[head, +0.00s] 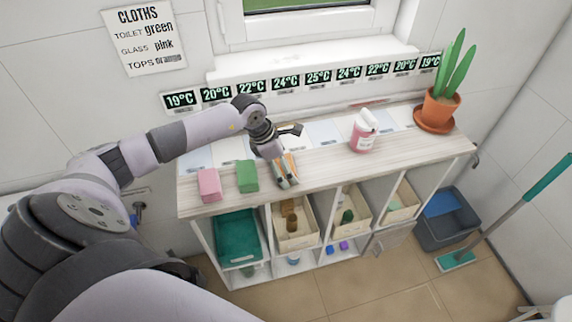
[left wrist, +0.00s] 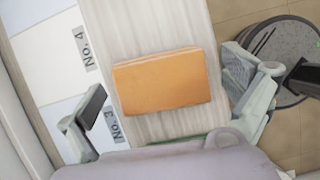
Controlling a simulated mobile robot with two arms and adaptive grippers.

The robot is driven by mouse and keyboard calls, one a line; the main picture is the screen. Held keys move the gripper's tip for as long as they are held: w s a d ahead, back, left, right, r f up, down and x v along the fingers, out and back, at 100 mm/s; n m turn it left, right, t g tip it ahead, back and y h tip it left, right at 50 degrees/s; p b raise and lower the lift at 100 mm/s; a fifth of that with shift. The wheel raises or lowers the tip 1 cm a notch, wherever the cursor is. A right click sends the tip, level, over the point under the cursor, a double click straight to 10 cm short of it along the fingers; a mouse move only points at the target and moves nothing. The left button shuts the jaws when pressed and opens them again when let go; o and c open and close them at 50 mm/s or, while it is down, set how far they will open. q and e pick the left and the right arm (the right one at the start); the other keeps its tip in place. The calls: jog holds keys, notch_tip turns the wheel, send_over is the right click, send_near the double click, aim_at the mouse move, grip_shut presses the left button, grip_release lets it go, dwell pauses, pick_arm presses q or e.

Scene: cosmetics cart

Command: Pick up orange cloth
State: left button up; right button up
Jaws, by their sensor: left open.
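The orange cloth (left wrist: 163,82) is a flat folded block on the light wooden top of the cart, seen whole in the left wrist view. In the head view my gripper hides most of it. My left gripper (head: 290,153) is open above the cart top. In the left wrist view its fingers (left wrist: 166,84) stand on either side of the cloth, with a gap at both sides and nothing between them held. The cloth lies slightly tilted relative to the fingers. My right gripper is not in view.
A green cloth (head: 247,177) and a pink cloth (head: 209,186) lie left of the gripper. A pink spray bottle (head: 363,134) and a potted plant (head: 437,108) stand to the right. The wall and window sill (head: 310,62) are behind. Bins (head: 296,240) fill the shelves below.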

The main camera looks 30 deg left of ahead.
pick_arm(q)
jog(key=shift+f, duration=0.2)
jog(key=shift+c, duration=0.5)
jog(key=c, duration=1.1)
jog(key=shift+r, duration=0.15)
jog(key=shift+c, duration=0.2)
notch_tip(320, 180, up, 20)
jog(key=b, duration=0.4)
